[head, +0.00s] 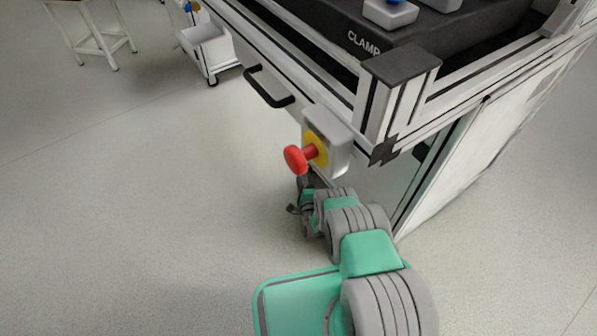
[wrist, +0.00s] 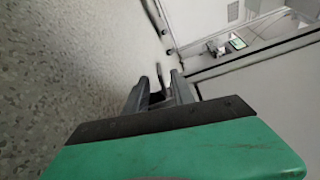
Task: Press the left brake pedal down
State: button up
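My gripper (wrist: 160,82) shows in the wrist view with its two grey fingers apart. A thin grey piece shows in the gap just beyond the fingertips; I cannot tell whether it is a pedal or whether the fingers touch it. In the head view my arm reaches down beside the bench's near corner. The gripper end there is small, dark and mostly hidden behind my arm links. The left brake pedal cannot be made out clearly in either view.
The bench (head: 402,75) has a black handle (head: 268,90) and a red stop button (head: 299,157) sticking out above my arm. A white cart (head: 208,47) and a stool (head: 95,35) stand at the back left. The floor at left is clear.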

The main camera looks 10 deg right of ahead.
jog(key=w, duration=0.1)
jog(key=w+b, duration=0.1)
jog(key=w, duration=0.1)
jog(key=w+b, duration=0.1)
jog(key=shift+w+f, duration=0.4)
jog(key=shift+w+r, duration=0.15)
jog(key=shift+w, duration=0.3)
grip_shut()
